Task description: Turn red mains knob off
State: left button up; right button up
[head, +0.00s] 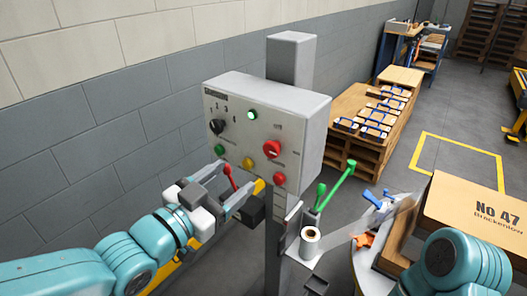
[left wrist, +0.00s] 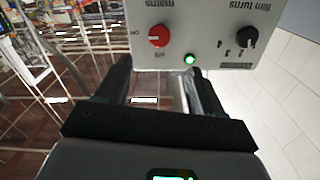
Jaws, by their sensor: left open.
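The red mains knob (head: 271,149) is on the right part of the grey control box's front face (head: 238,135). In the left wrist view, which is upside down, the red knob (left wrist: 158,36) shows under the label "mains". My left gripper (head: 243,178) is open and empty, in front of the box's lower edge and below the knob. In the left wrist view its open fingers (left wrist: 158,68) stand apart, with the knob beyond the gap and not touched. Which position the knob is in is too small to tell. My right gripper is not in view, only part of the right arm.
The box also carries a black knob (head: 216,126), a lit green lamp (head: 252,115), and green, yellow (head: 247,162) and red (head: 279,178) buttons. Green levers (head: 338,185) and a white roll (head: 310,236) stand right of the post. A cardboard box (head: 475,222) is farther right.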

aim_at(270, 151)
pick_arm(q)
jog(key=p+x, duration=0.2)
jog(key=x, duration=0.8)
jog(key=shift+d, duration=0.25)
jog(key=shift+w+d, duration=0.15)
jog(key=shift+w, duration=0.25)
jog(key=shift+c, duration=0.3)
jog(key=c, duration=1)
